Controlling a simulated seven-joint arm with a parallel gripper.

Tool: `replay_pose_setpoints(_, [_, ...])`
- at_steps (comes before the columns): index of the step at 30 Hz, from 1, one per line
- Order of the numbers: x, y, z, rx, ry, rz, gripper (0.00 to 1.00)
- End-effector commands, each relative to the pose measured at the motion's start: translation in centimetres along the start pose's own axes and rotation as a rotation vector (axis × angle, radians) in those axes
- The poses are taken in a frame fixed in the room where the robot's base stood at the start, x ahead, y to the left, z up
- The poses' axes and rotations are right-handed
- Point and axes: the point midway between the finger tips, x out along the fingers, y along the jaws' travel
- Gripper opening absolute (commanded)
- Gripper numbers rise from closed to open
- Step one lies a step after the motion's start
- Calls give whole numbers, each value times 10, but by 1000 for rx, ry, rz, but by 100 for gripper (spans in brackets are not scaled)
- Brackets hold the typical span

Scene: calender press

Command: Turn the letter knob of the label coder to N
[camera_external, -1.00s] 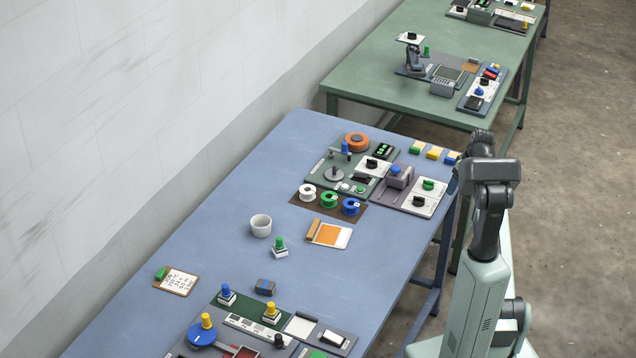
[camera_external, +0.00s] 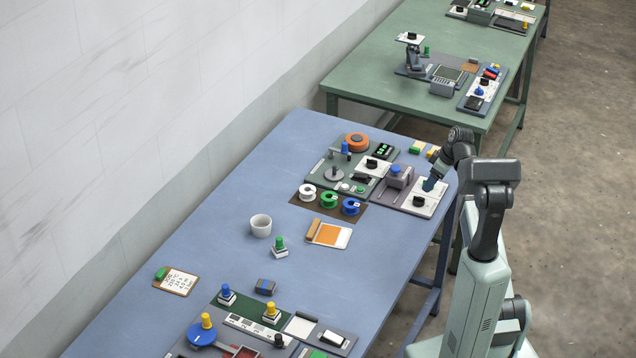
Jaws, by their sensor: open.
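At the far right end of the blue table is a grey unit (camera_external: 405,206) with a blue-topped block (camera_external: 395,172) and a white panel (camera_external: 433,208). A black knob (camera_external: 418,201) stands on this panel. Another black knob (camera_external: 372,164) sits on a white plate on the green board to the left. Lettering is too small to read, so I cannot tell which is the letter knob. My gripper (camera_external: 428,187) reaches down over the far part of the white panel, just behind the nearer black knob. It is open, and contact is unclear. It hides the green knob there.
Yellow and green blocks (camera_external: 415,150) lie behind my gripper, partly hidden by my arm. White, green and blue spools (camera_external: 329,200) sit to the left on a brown mat. A white cup (camera_external: 260,225) stands mid-table. The table's right edge is close by.

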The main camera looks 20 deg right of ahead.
Motion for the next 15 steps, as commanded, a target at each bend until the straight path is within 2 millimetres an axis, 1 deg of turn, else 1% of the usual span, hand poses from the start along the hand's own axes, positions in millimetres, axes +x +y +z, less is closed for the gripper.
replay_pose_setpoints(1, [8, -1, 0, 0, -1, -2, 66])
replay_pose_setpoints(6, [32, -1, 0, 0, -1, -2, 66])
replay_pose_setpoints(12, [58, 0, 0, 1, -1, -1, 66])
replay_pose_setpoints(15, [68, 0, 0, 1, -1, -1, 66])
